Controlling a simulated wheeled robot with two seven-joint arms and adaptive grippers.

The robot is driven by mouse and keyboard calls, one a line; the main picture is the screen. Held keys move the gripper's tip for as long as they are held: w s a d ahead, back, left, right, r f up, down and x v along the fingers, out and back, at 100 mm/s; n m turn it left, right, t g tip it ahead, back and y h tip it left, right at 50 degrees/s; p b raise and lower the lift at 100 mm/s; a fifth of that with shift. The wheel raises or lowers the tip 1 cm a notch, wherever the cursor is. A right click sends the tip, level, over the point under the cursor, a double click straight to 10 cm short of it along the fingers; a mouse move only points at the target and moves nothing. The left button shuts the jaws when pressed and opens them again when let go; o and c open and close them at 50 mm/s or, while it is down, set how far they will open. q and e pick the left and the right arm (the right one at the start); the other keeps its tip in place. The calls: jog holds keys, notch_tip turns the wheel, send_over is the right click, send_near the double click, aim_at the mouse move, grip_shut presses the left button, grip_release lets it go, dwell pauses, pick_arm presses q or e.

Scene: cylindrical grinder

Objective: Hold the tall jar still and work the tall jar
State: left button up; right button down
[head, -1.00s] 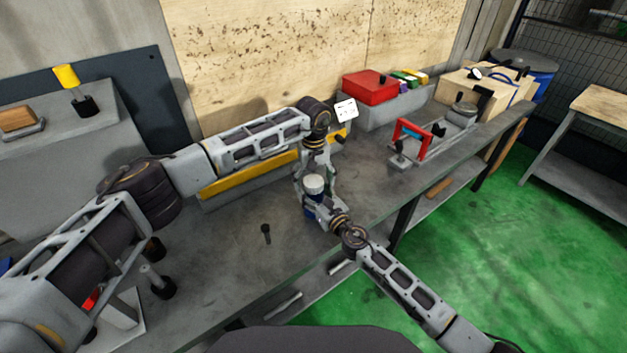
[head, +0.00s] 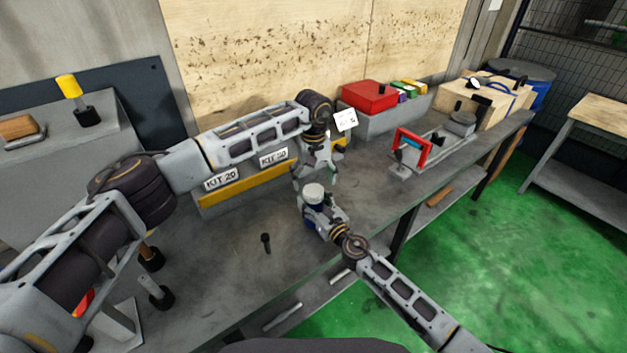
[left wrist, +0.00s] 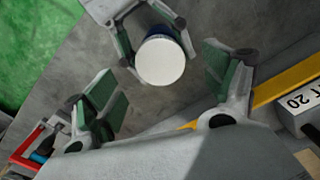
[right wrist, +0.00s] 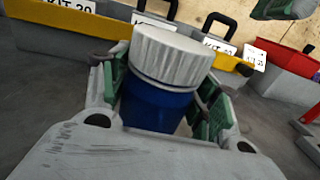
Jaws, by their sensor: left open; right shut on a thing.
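The tall jar (head: 313,196) has a dark blue body and a white ribbed lid, and stands upright near the front edge of the bench. My right gripper (head: 321,214) is shut on its blue body, with one green-padded finger on each side in the right wrist view (right wrist: 160,105). The lid (right wrist: 172,54) sits on the jar. My left gripper (head: 318,178) is open and empty above and behind the jar. In the left wrist view the lid (left wrist: 160,62) shows beyond the spread fingers of my left gripper (left wrist: 160,100), not between the pads. The jar's base is hidden.
Kit boxes with a yellow front rail (head: 245,182) stand behind the jar. A black bolt-like part (head: 266,242) stands on the bench to the left. A red-framed fixture (head: 412,148) and a red box (head: 370,93) are at the right. The bench around the jar is mostly clear.

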aim_at(313, 190)
pick_arm(q)
jog(key=shift+r, duration=0.1)
jog(key=shift+c, duration=0.4)
jog(key=shift+r, duration=1.65)
jog(key=shift+f, duration=0.15)
jog(key=shift+f, duration=3.9)
jog(key=c, duration=0.9)
jog(key=o, duration=1)
jog(key=shift+r, duration=0.1)
